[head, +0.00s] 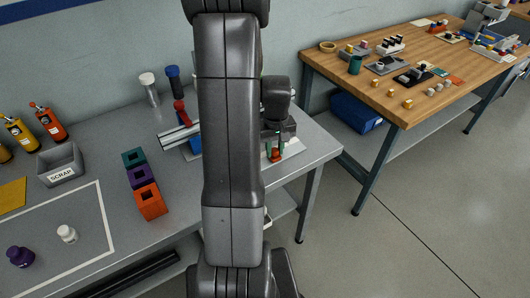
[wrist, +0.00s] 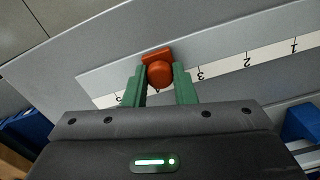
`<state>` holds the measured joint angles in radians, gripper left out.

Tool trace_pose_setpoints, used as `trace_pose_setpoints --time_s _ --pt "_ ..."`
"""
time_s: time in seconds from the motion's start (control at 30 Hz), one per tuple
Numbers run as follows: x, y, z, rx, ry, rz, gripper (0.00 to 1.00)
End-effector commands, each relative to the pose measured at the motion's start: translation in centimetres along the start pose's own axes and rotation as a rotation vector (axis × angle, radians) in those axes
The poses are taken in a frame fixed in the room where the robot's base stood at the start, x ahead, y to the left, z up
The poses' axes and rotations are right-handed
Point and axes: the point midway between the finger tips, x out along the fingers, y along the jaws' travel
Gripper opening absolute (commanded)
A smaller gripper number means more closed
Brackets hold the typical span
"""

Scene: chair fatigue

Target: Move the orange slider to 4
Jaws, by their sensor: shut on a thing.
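The orange slider (wrist: 160,72) sits on a pale grey panel (wrist: 100,55) in the wrist view. The green fingers of my gripper (wrist: 160,85) are on either side of it, shut on its knob. A white scale strip (wrist: 223,68) shows upside-down marks 1, 2 and 3 to the right of the slider, and part of a numeral to its left. The slider stands left of 3, where the scale's numeral is hidden by the knob and fingers. In the head view the slider (head: 275,155) and my gripper (head: 275,146) are at the grey bench's right end.
The grey bench (head: 180,215) holds teal, purple and orange blocks (head: 143,180), a scrap bin (head: 60,165) and several bottles. My arm hides the bench's middle. A wooden table (head: 400,100) with small parts stands at the right, with open floor between.

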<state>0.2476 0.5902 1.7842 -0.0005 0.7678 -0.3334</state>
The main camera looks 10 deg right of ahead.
Motion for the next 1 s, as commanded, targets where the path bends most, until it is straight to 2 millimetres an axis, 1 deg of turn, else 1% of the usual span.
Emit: trace_pose_setpoints --time_s 0.03,0.13,0.43,0.47,0.5,0.57,0.87,0.97,1.0 --pt "0.0 0.8 -0.2 0.005 0.001 0.0 0.0" --pt "0.0 1.6 -0.4 0.002 0.002 0.0 0.0" --pt "0.0 1.7 -0.5 0.0 0.002 0.0 0.0" --pt "0.0 1.7 -0.5 0.0 0.002 0.0 0.28" --pt "-0.1 1.7 -0.5 0.0 0.002 0.0 0.36" --pt "0.0 1.7 -0.5 0.0 0.002 0.0 0.46" --pt "-0.1 1.7 -0.5 0.0 0.001 0.0 0.46" --pt "-0.8 1.7 -0.5 0.0 0.002 0.001 0.46" --pt "-1.3 1.7 -0.5 0.0 0.004 0.001 0.46"
